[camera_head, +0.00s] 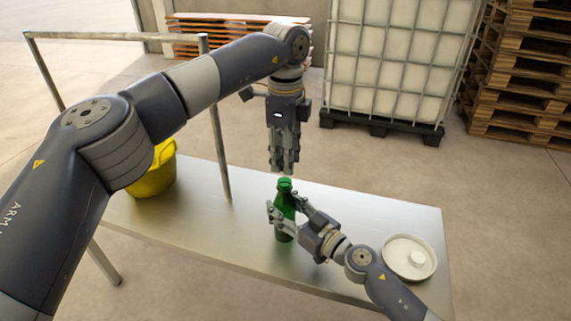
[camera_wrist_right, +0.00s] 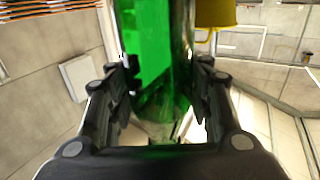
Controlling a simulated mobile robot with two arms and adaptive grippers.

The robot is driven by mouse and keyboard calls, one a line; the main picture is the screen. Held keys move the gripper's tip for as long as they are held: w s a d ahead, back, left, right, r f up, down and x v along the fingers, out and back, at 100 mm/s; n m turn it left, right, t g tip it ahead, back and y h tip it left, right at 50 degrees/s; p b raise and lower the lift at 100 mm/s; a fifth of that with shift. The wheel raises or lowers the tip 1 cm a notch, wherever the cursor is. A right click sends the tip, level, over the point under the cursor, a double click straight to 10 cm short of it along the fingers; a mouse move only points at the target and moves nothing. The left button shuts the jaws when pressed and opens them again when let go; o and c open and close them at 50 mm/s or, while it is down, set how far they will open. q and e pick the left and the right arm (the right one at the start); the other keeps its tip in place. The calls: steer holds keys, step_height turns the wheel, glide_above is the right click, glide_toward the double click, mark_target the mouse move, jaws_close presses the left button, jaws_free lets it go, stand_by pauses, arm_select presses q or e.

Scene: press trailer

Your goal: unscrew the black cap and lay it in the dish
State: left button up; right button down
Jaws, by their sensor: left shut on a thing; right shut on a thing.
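The green bottle (camera_head: 285,208) stands upright on the metal table, and its bare green mouth shows. My right gripper (camera_head: 283,210) is shut around the bottle's body; the right wrist view shows the green glass (camera_wrist_right: 155,60) between the two fingers. My left gripper (camera_head: 284,168) points down just above the bottle mouth, with its fingers closed together. The black cap is between those fingers, hard to make out against the dark fingertips.
The metal table (camera_head: 225,235) is mostly bare. A yellow bucket (camera_head: 155,176) stands at its left end, near a metal post and rail (camera_head: 218,130). A caged white tank (camera_head: 395,60) and stacked pallets (camera_head: 520,75) stand on the floor behind.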

steer(key=c, duration=0.7)
jaws_free()
